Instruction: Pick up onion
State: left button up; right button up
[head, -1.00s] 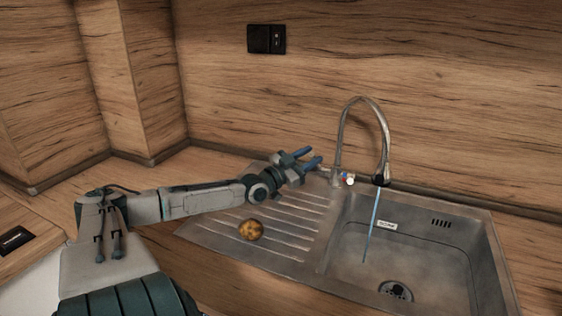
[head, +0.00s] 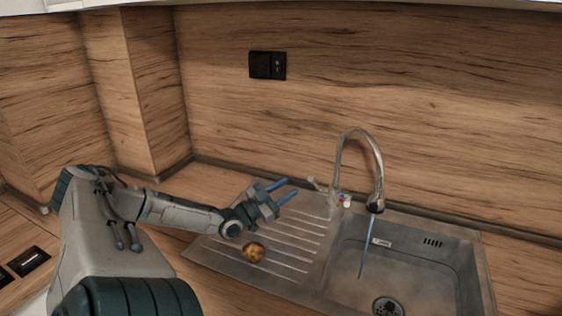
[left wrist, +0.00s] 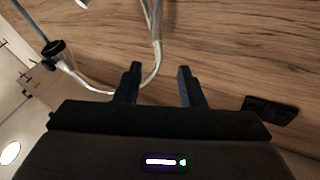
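The onion (head: 254,251) is a small round golden-brown thing with dark patches. It lies on the ribbed drainboard (head: 288,268) left of the sink basin. My left gripper (head: 287,191) is above and behind the onion, apart from it, with its blue fingers pointing right toward the tap. The fingers are spread with nothing between them; in the left wrist view the open fingers (left wrist: 159,84) face the wall and tap. The onion does not show in the left wrist view. My right gripper is not in view.
The curved metal tap (head: 377,165) stands behind the basin (head: 420,275), with a blue stream of water falling from it. A wood-look wall with a black socket (head: 267,65) closes off the back. Bare counter lies left of the drainboard.

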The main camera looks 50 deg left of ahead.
aim_at(254, 252)
jog(key=k+l, duration=1.1)
jog(key=k, duration=0.2)
